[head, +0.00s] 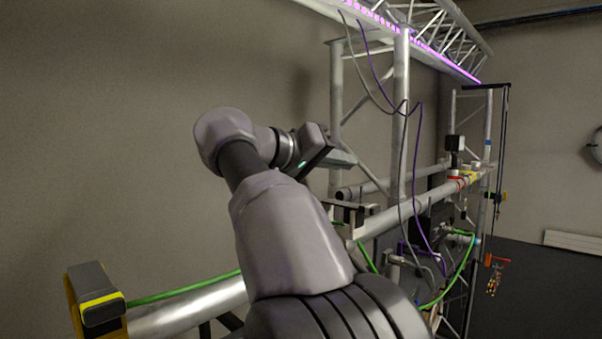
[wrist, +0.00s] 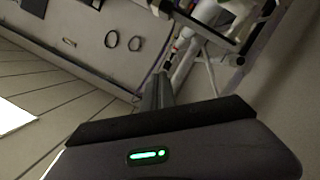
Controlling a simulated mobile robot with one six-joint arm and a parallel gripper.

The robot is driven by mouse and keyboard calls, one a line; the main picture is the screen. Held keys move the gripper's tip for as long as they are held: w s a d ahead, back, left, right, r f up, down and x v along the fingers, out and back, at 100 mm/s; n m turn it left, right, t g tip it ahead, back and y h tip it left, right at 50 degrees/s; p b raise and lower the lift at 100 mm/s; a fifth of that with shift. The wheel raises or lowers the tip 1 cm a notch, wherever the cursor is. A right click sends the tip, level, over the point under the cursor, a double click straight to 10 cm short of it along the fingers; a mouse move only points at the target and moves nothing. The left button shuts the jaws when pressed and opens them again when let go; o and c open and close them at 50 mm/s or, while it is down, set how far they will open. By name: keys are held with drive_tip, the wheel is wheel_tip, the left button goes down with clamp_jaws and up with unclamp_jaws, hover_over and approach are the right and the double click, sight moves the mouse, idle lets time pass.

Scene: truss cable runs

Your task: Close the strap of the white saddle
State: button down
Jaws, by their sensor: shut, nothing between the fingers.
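My gripper (head: 350,160) is in the upper middle of the head view, raised above the long horizontal tube and pointing right. Its narrow fingers also show in the wrist view (wrist: 158,92), together and empty. A small white piece (head: 454,173) sits on the tube farther right, beside red and yellow bands and under a black box. It may be the white saddle, but it is too small to make out a strap or whether it is open. My gripper is well apart from it. In the wrist view, a white part (wrist: 206,12) lies beyond the fingertips, partly cut off by the top edge.
The horizontal tube (head: 385,221) runs from lower left to right past the upright truss post (head: 401,110). Grey and purple cables (head: 419,135) hang in front of the truss. A green cable (head: 190,289) runs along the tube. A black-and-yellow block (head: 97,300) stands lower left.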

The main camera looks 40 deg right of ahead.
sight(350, 205)
drive_tip(key=s+f+m+t+b, duration=0.2)
drive_tip(key=s+f+m+b, duration=0.2)
drive_tip(key=b, duration=0.7)
wheel_tip(350, 205, down, 3)
drive_tip(key=m, duration=0.2)
drive_tip(key=shift+s+d+r+m+y+b, duration=0.2)
drive_tip(key=shift+s+d+m+y+b, duration=0.1)
drive_tip(key=shift+s+y+b, duration=0.1)
